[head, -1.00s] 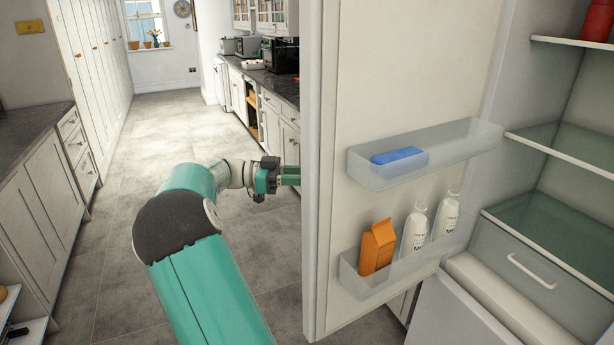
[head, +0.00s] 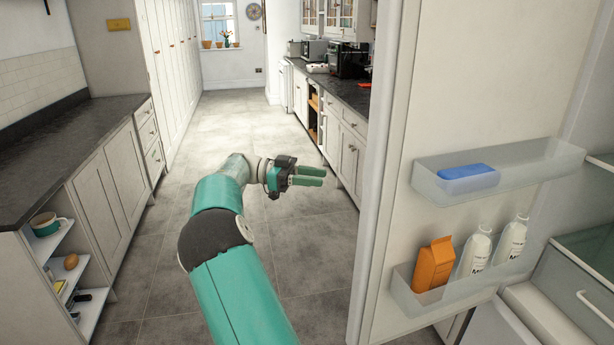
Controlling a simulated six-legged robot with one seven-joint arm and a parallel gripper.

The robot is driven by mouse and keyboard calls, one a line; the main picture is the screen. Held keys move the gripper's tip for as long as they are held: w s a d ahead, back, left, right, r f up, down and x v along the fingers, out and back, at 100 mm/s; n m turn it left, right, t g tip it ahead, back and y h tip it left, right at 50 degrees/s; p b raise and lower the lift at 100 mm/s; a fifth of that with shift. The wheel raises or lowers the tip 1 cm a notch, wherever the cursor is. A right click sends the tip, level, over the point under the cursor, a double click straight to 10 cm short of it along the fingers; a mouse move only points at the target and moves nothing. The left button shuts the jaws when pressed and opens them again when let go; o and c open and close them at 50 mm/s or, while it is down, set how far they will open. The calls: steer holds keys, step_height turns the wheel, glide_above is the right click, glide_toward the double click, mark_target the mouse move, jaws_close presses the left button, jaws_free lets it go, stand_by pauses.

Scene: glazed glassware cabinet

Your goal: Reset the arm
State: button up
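My gripper (head: 318,177) is at the end of my teal arm in the head view, out over the tiled floor. Its two green fingers point right, with a gap between them and nothing held. The tips are left of the open fridge door (head: 385,150) and appear apart from its edge. The whole gripper is in view.
The fridge door holds an orange carton (head: 433,264), white bottles (head: 474,251) and a blue box (head: 467,178). A dark counter (head: 70,140) with open shelves below (head: 88,300) stands at left. The aisle floor (head: 235,120) ahead is clear.

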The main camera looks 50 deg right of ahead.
steer(key=shift+s, duration=0.1)
steer(key=s+a+f+n+t+y, duration=0.2)
steer(key=s+a+n+t, duration=0.3)
steer(key=a+n, duration=0.5)
steer(key=s+a+f+n+t+y, duration=0.2)
steer(key=s+a+n+t+y, duration=0.2)
steer(key=a+n+t, duration=0.5)
steer(key=s+a+f+n+t+y, duration=0.2)
steer(key=s+a+n+t, duration=0.5)
steer(key=a, duration=1.4)
steer(key=n+y, duration=0.1)
steer(key=n, duration=0.3)
steer(key=shift+s, duration=0.3)
steer(key=shift+s+f, duration=0.1)
steer(key=shift+s, duration=0.05)
